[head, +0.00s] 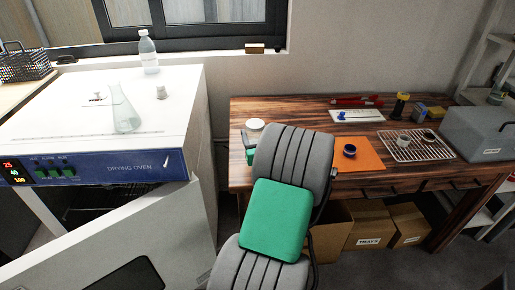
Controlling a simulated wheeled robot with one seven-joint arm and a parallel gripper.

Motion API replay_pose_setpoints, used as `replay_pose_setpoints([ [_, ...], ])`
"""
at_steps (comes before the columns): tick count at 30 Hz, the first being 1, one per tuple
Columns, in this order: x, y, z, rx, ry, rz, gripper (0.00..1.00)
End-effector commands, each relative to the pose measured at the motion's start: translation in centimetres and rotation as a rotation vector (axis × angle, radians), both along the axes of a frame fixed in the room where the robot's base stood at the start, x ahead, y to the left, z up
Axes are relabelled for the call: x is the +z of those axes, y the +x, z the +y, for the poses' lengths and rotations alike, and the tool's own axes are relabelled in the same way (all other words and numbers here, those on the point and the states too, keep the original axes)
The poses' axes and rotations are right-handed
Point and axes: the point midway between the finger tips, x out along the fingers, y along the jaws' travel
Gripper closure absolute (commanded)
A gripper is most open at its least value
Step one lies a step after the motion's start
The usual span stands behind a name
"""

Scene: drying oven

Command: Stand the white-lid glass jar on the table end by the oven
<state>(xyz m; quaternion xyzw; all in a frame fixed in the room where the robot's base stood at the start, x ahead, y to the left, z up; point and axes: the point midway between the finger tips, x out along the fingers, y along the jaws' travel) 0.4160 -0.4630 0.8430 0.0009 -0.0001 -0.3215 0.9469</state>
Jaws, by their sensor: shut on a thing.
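A round white lid (255,125) shows at the left end of the wooden table (290,107), the end by the drying oven (105,165). What is under the lid is dark and hard to make out, with a small green patch (250,156) lower down. The chair back partly covers this spot, so I cannot tell whether the jar stands on the table there. My gripper is not visible in the head view.
A grey chair (290,155) with a green cushion (274,218) stands before the table's left part. The oven door (150,240) hangs open. An orange mat (370,155), wire rack (425,151) and grey case (480,133) fill the right.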

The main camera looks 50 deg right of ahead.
Motion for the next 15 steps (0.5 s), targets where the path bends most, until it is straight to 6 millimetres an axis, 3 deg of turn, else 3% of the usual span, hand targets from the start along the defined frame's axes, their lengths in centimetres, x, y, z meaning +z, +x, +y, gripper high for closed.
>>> replay_pose_setpoints([
  [6,-2.4,0.3,-1.7,0.0,0.0,0.0,0.83],
  [10,-4.9,0.3,-1.6,0.001,0.001,0.0,0.83],
  [15,-4.8,0.3,-1.6,0.001,-0.004,0.0,0.83],
])
